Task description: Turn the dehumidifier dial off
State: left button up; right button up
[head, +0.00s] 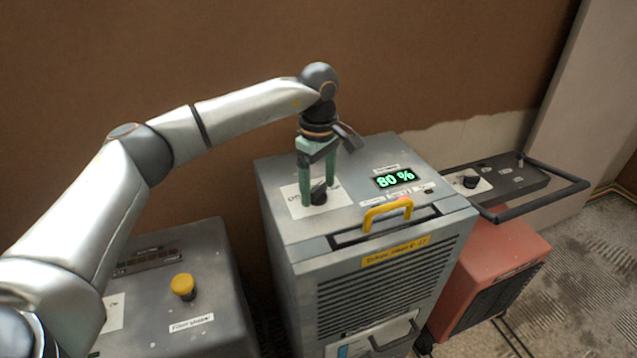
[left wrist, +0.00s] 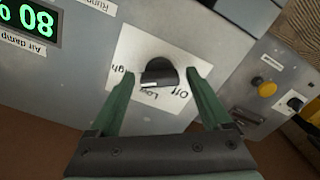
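The dehumidifier (head: 290,240) is a grey metal cabinet with a green display (head: 394,179) reading 80 % on its top. Its black dial (head: 319,196) sits on a white label plate, and it also shows in the left wrist view (left wrist: 160,70). That plate reads "Off", "Low" and a partly hidden "High". A short white mark on the dial lies near "Low", on the side away from "Off". My left gripper (head: 319,190) points down with its green fingers open, one on each side of the dial, with gaps visible in the left wrist view (left wrist: 160,76). My right gripper is out of view.
A yellow handle (head: 386,211) stands on the dehumidifier's front top edge. A grey box with a yellow knob (head: 183,285) stands at left. A red machine (head: 490,270) with a black bar handle (head: 535,200) stands at right. The brown wall is close behind.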

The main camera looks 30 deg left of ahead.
pick_arm(q)
jog(key=c, duration=1.2)
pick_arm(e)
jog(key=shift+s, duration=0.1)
